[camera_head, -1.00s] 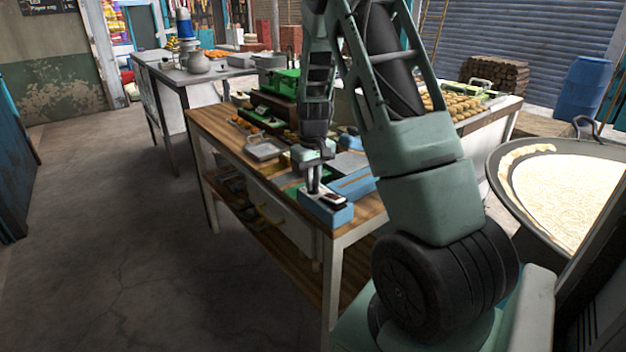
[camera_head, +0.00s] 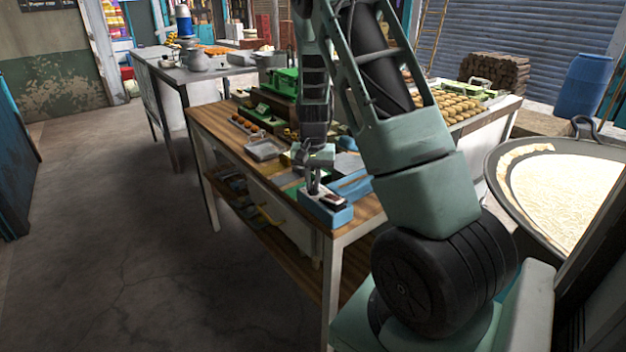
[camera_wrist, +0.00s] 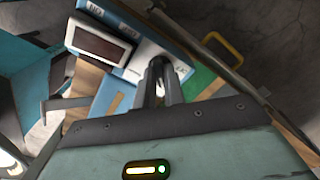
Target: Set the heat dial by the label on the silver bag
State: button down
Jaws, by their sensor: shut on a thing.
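A blue control box (camera_head: 328,213) stands at the near corner of the wooden-topped table. My gripper (camera_head: 313,190) points down at the top of this box.
The wooden table (camera_head: 222,129) holds a metal tray (camera_head: 265,149), a green box (camera_head: 283,80) and several small goods. A yellow drawer handle (camera_wrist: 222,48) is below the table edge. A wide pan (camera_head: 497,180) of pale food stands right. The floor at left is clear.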

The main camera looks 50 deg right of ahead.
aim_at(313, 185)
jog(key=shift+w, duration=0.1)
jog(key=shift+d, duration=0.1)
dwell(0.3)
jog(key=c, duration=1.5)
grip_release()
notch_tip(313, 185, up, 18)
jog(key=shift+f+b, duration=0.25)
jog(key=shift+b, duration=0.75)
